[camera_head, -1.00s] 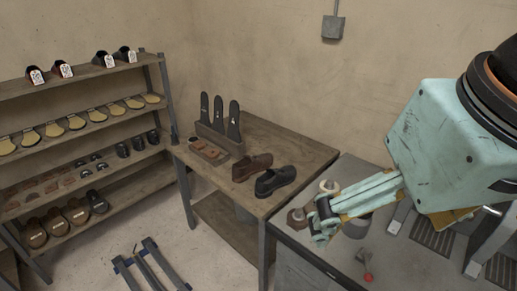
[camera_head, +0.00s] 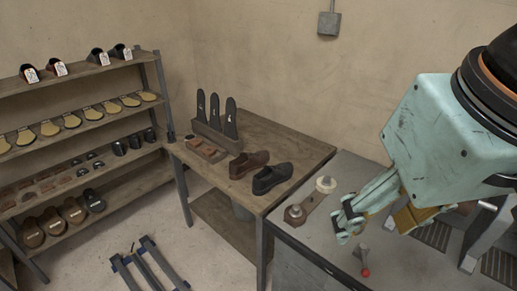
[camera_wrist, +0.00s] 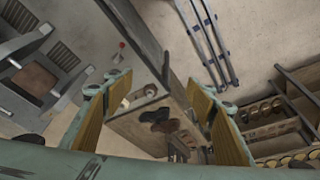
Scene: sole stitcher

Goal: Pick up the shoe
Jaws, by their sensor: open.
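A brown shoe (camera_head: 248,164) and a black shoe (camera_head: 272,178) stand side by side on the wooden table (camera_head: 300,147). My gripper (camera_head: 346,220) is open and empty, to the right of the shoes and above the grey bench, apart from both. In the wrist view the open fingers (camera_wrist: 160,88) frame the wooden table, with the brown shoe (camera_wrist: 155,116) and the dark shoe (camera_wrist: 161,127) small and far off between them. The task does not say which shoe is meant.
The grey bench (camera_head: 325,232) holds a cream roll (camera_head: 326,184) and a red-knobbed lever (camera_head: 364,262). Upright insoles (camera_head: 215,112) and a parts tray (camera_head: 207,150) stand behind the shoes. A shoe rack (camera_head: 80,95) is at left. A blue-grey floor frame (camera_head: 148,262) lies in front.

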